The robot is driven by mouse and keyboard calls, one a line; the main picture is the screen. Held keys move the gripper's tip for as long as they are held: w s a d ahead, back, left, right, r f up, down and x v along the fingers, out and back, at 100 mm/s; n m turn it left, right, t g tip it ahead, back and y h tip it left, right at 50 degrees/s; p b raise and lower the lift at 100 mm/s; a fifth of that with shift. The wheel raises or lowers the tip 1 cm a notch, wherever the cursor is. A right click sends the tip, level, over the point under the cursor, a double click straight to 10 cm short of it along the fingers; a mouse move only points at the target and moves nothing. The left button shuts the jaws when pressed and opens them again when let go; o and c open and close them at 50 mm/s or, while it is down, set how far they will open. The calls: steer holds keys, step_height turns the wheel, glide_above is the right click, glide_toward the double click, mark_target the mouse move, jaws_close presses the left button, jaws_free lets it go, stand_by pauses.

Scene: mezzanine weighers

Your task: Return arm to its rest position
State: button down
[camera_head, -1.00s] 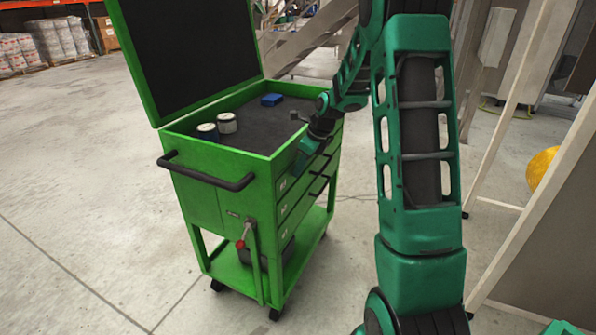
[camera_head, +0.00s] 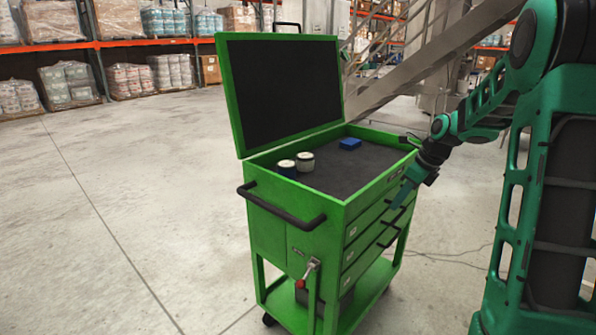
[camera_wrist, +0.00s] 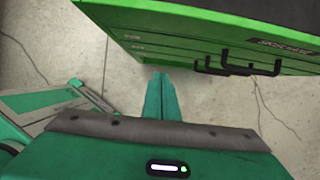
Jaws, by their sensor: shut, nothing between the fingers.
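My gripper (camera_head: 402,194) is shut and empty beside the drawer side of the green tool cart, in the head view. In the wrist view my gripper (camera_wrist: 161,98) shows its two teal fingers together, pointing at the concrete floor, with the cart (camera_wrist: 230,40) and its black drawer handles just beyond. My teal arm comes in from the right of the head view and is bent, with the wrist low near the cart's top right edge. I cannot tell whether the fingers touch the drawer fronts.
The green cart (camera_head: 272,223) has its lid open. Two round tins (camera_head: 305,162) and a blue block (camera_head: 350,144) rest on its dark top. A metal staircase (camera_head: 432,52) rises behind it. Racks with pallets (camera_head: 122,82) stand far back. The floor at left is clear.

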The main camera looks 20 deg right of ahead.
steer(key=s+a+n+g, duration=0.1)
steer(key=s+a+n, duration=0.1)
steer(key=s+n, duration=0.5)
steer(key=s+a+n+g+h, duration=0.1)
steer(key=s+a+n, duration=0.2)
steer(key=s+n, duration=0.5)
steer(key=s+a+r+n+g+h, duration=0.1)
steer(key=s+n, duration=0.7)
steer(key=s, duration=1.2)
steer(key=shift+s+a, duration=0.2)
steer(key=shift+a, duration=0.6)
